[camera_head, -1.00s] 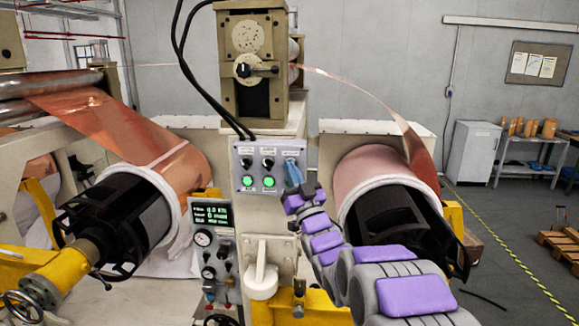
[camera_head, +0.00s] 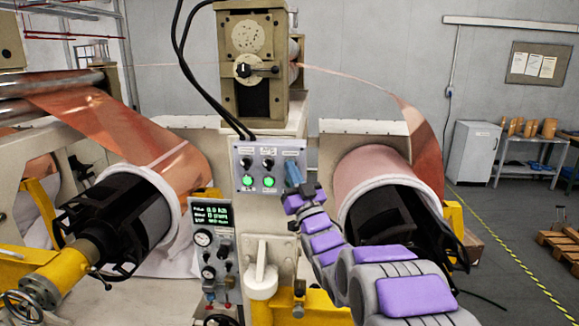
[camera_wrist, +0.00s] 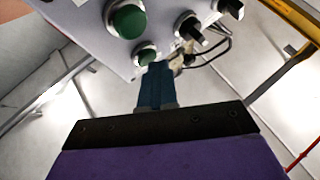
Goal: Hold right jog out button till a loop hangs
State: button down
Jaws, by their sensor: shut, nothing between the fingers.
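The grey control panel (camera_head: 257,153) carries two black knobs on top and two lit green buttons below, the left one (camera_head: 248,181) and the right one (camera_head: 269,182). My gripper (camera_head: 292,170) is at the panel's right edge, its blue fingers shut and empty, hiding part of that side. In the wrist view, my gripper's fingertips (camera_wrist: 158,68) are close by a green button (camera_wrist: 147,54); contact cannot be told. The copper foil (camera_head: 365,82) runs from the middle stand to the right roll (camera_head: 365,170), bowing out above it.
The left roll (camera_head: 185,170) carries a taut copper web. A gauge panel with a green display (camera_head: 211,215) stands below the control panel. Black cables (camera_head: 185,60) hang down to the panel top. A cabinet (camera_head: 472,150) and bench stand at the back right.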

jog(key=shift+s, duration=0.1)
jog(key=shift+s+b, duration=0.3)
jog(key=shift+s, duration=0.4)
jog(key=s+b, duration=0.1)
jog(key=s, duration=0.4)
jog(key=shift+a+b, duration=0.1)
jog(key=shift+b, duration=0.3)
